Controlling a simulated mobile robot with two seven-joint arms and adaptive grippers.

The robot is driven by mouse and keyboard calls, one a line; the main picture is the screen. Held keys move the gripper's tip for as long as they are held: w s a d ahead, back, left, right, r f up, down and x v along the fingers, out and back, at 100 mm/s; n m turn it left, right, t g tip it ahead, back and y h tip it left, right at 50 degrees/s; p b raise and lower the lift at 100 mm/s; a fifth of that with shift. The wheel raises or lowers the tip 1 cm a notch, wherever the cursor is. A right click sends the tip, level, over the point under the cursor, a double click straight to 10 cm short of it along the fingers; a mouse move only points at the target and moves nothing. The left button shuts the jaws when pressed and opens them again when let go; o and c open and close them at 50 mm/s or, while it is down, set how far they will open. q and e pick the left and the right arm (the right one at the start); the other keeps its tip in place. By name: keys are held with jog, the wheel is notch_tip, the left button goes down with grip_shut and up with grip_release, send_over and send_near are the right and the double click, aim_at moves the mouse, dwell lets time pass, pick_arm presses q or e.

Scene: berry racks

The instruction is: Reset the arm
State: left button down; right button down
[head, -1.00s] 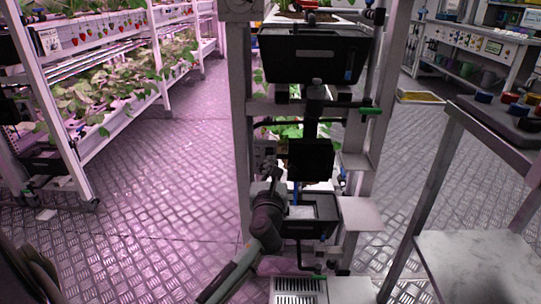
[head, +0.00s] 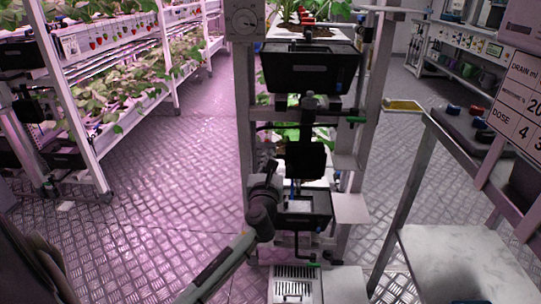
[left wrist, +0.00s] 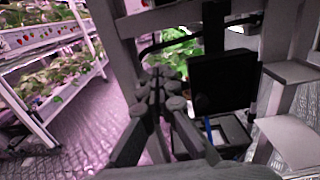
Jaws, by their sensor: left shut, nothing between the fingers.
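My left arm comes in from the bottom of the head view and ends in my dark left gripper (head: 268,172). The gripper is in front of the lower part of the grey rack frame, to the left of a square black panel (head: 305,160). In the left wrist view, the left gripper (left wrist: 160,80) has its fingers together with nothing between them. The black panel also shows there (left wrist: 222,80), just right of the fingers. I cannot tell whether the gripper touches the frame. My right gripper is not in view.
A black trough (head: 310,68) hangs above, and a black bin (head: 305,208) sits below the panel. Berry racks (head: 150,118) stand at left. A table (head: 455,262) and a dose board (head: 528,108) are at right.

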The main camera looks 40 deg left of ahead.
pick_arm(q)
jog(key=shift+s+r, duration=0.15)
jog(key=shift+r, duration=0.05)
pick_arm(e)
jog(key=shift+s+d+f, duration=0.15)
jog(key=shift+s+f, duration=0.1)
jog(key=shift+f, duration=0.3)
pick_arm(q)
jog(key=shift+f, duration=0.1)
jog(key=s+d+f+n+g+h, duration=0.1)
jog(key=s+d+f+n+g, duration=0.15)
jog(key=s+f+n, duration=0.45)
jog(key=s+d+f+n+g+h, duration=0.1)
jog(key=s+f+n+g+h, duration=0.2)
jog(key=f, duration=0.6)
jog(key=s+d+f+n+g, duration=0.1)
jog(key=s+f+n+g, duration=0.1)
jog(key=s+f+n, duration=0.45)
jog(key=s+d+f+n+g+h, duration=0.2)
jog(key=s+d+f+n, duration=0.2)
jog(key=s+f+n, duration=0.2)
jog(key=s+d+f+n+g+h, duration=0.2)
jog(key=s+d+f+n, duration=0.3)
jog(key=s, duration=0.4)
notch_tip(320, 180, down, 3)
jog(key=shift+d+r+n+g, duration=0.15)
jog(key=shift+n+g, duration=0.3)
jog(key=shift+g, duration=0.3)
